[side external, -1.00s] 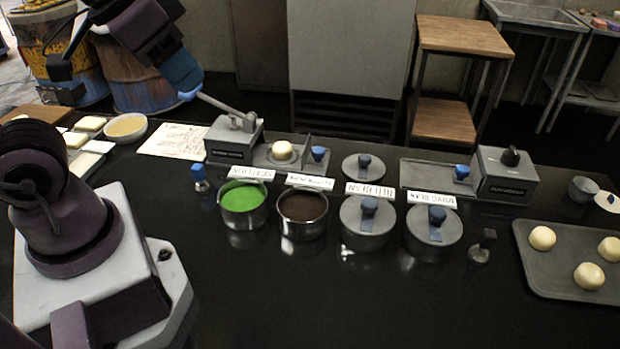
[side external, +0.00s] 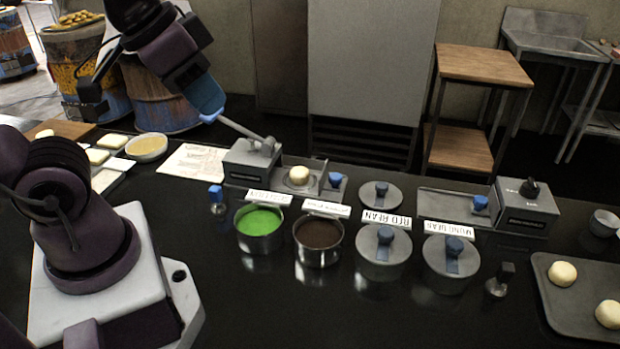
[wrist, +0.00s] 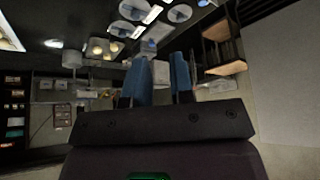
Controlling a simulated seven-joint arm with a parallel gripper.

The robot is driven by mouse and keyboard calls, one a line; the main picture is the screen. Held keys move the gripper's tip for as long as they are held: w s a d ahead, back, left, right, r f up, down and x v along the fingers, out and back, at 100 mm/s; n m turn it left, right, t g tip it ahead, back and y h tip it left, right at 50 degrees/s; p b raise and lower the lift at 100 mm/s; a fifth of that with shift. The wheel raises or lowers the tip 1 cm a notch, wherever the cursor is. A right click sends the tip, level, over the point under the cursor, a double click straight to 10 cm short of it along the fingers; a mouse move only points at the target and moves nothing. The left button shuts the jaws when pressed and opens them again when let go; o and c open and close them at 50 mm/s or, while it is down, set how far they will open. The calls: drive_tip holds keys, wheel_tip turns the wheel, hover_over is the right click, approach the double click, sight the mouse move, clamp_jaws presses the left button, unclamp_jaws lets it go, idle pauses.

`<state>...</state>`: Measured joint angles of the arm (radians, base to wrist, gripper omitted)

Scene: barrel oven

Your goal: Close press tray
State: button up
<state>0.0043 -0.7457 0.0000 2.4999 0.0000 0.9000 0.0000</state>
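The left press (side external: 250,162) is a grey box with a long grey lever (side external: 238,127) pointing up and left. Its tray (side external: 318,187) extends out to the right of the box, with a pale dough ball (side external: 299,175) on it and a blue-knobbed handle (side external: 335,180) at its right part. My gripper (side external: 208,116) has blue fingers and is at the lever's raised outer end, well left of the tray. Whether it touches the lever is unclear. In the wrist view, my gripper's blue fingers (wrist: 162,62) are apart with nothing clearly between them.
A second press (side external: 522,210) with its tray (side external: 445,207) extended stands to the right. Open pots of green paste (side external: 259,222) and brown paste (side external: 319,233), lidded pots (side external: 384,262) and name cards stand in front. A dough tray (side external: 565,305) lies at right.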

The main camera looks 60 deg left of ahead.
drive_tip(key=shift+w+d+f+g, duration=0.1)
drive_tip(key=shift+w+f+g, duration=0.25)
drive_tip(key=shift+f, duration=0.2)
drive_tip(key=shift+w+d+f+g, duration=0.1)
drive_tip(key=shift+w+f+g, duration=0.1)
drive_tip(key=shift+f+g, duration=0.25)
clamp_jaws()
drive_tip(key=w+f+g+y, duration=0.1)
drive_tip(key=w+f+g, duration=0.1)
drive_tip(key=w+f, duration=0.35)
drive_tip(key=w+f+g+y, duration=0.1)
drive_tip(key=w+f+g, duration=0.1)
drive_tip(key=w, duration=0.6)
drive_tip(key=n+y, duration=0.5)
drive_tip(key=n, duration=0.5)
approach(324, 178)
drive_tip(key=w+d+r, duration=0.3)
drive_tip(key=w+d, duration=0.1)
drive_tip(key=d, duration=0.2)
drive_tip(key=shift+g, duration=0.5)
drive_tip(key=x, duration=0.9)
drive_tip(key=shift+s+a+f, duration=0.15)
drive_tip(key=shift+s+a, duration=0.1)
drive_tip(key=shift+a, duration=0.15)
drive_tip(key=shift+s+a, duration=0.8)
drive_tip(key=shift+s, duration=0.05)
drive_tip(key=shift+s+a, duration=0.55)
